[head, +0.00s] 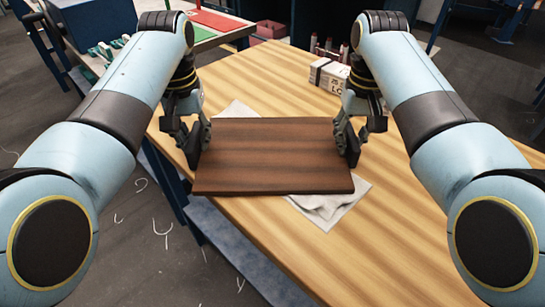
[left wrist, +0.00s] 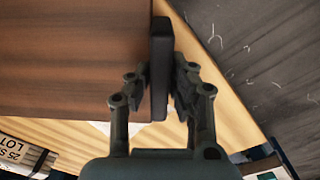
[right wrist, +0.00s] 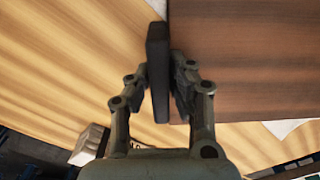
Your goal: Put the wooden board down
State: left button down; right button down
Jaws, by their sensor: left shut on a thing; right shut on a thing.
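The dark brown wooden board (head: 272,155) lies flat, level with the table, in the middle of the head view. My left gripper (head: 197,143) is shut on its left edge and my right gripper (head: 349,142) is shut on its right edge. The board also fills the upper left of the left wrist view (left wrist: 70,60) and the upper right of the right wrist view (right wrist: 250,60). A pale cloth (head: 328,206) shows beneath it at the front right and at the back left. Whether the board touches the cloth or hangs just above it, I cannot tell.
The light striped wooden table (head: 400,220) has bare room to the front and right. A white lettered box (head: 328,74) stands behind my right gripper. A red and green surface (head: 212,22) is at the back left. The table's left edge runs close to the board.

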pick_arm(q)
jog(key=shift+s+f, duration=0.45)
jog(key=shift+f, duration=0.25)
pick_arm(e)
jog(key=shift+s+f, duration=0.4)
jog(key=shift+f, duration=0.2)
pick_arm(q)
jog(key=c, duration=1.5)
grip_release()
jog(key=shift+f, duration=0.1)
jog(key=shift+c, duration=0.2)
pick_arm(e)
jog(key=c, duration=1.5)
grip_release()
jog(key=shift+c, duration=0.2)
pick_arm(q)
jog(key=o, duration=0.3)
jog(key=shift+w+a+f, duration=0.15)
jog(key=shift+w, duration=0.15)
pick_arm(e)
jog(key=o, duration=0.3)
jog(key=shift+w+f, duration=0.2)
jog(key=shift+w, duration=0.05)
jog(key=shift+r, duration=0.1)
pick_arm(q)
jog(key=shift+r, duration=0.2)
